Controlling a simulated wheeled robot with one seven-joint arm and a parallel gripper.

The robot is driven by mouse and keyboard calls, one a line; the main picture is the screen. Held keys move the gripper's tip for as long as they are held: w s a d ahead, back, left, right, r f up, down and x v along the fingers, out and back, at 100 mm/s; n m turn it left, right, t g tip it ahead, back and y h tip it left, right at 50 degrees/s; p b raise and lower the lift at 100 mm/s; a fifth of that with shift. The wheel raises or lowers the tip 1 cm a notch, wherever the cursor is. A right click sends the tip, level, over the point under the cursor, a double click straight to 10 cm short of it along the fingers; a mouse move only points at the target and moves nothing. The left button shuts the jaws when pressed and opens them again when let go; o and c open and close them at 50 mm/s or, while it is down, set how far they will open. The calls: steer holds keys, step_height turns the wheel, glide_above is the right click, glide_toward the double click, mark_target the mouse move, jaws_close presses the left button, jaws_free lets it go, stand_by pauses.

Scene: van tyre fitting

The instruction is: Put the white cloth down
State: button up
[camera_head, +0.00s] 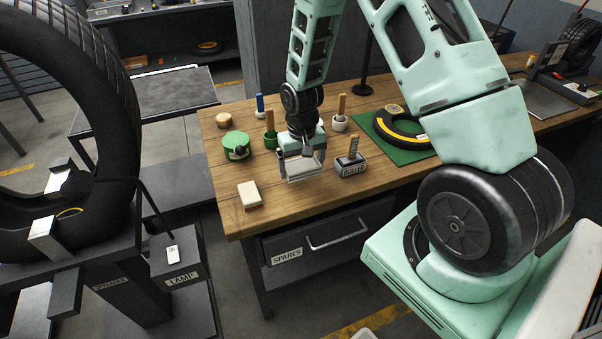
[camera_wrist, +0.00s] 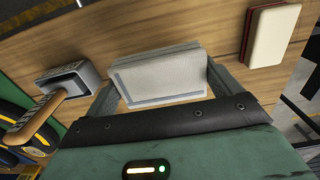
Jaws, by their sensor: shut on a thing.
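The white cloth (camera_wrist: 160,78) is a folded, pale grey-white pad with a darker stitched border. My gripper (camera_wrist: 160,90) is shut on it, with one finger at each side of the pad. In the head view my gripper (camera_head: 302,160) points down over the wooden workbench (camera_head: 320,199), near its front edge, and the cloth (camera_head: 303,169) shows between the fingers. Whether the cloth touches the bench top or hangs just above it I cannot tell.
A cream and red block (camera_head: 249,194) lies left of my gripper. The roller holder (camera_head: 350,165) stands close on the right. A green tin (camera_head: 236,145) and several handled pots stand behind. A tyre piece on a green mat (camera_head: 413,151) lies farther right. Bare wood shows in front.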

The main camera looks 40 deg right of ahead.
mark_target(302, 184)
steer(key=shift+f+p, duration=0.45)
steer(key=shift+f, duration=1.65)
steer(key=shift+f, duration=0.2)
steer(key=o, duration=0.8)
steer(key=shift+r, duration=0.1)
steer(key=shift+c, duration=0.2)
step_height(302, 184, up, 12)
steer(key=b, duration=0.2)
steer(key=shift+b, duration=0.4)
steer(key=s+a+r+n, duration=0.2)
steer(key=s+a+r, duration=0.15)
steer(key=a, duration=0.45)
steer(key=s+a+r+n, duration=0.2)
steer(key=s+a+r, duration=0.15)
steer(key=a, duration=0.35)
steer(key=s+a+r+n, duration=0.2)
steer(key=s+a+n, duration=0.1)
steer(key=s, duration=0.5)
steer(key=s+a+r+n, duration=0.3)
steer(key=s+a, duration=0.3)
steer(key=s, duration=0.3)
steer(key=shift+s+a+r+n+y, duration=0.2)
steer(key=shift+a+n+y, duration=0.1)
steer(key=shift+n, duration=0.2)
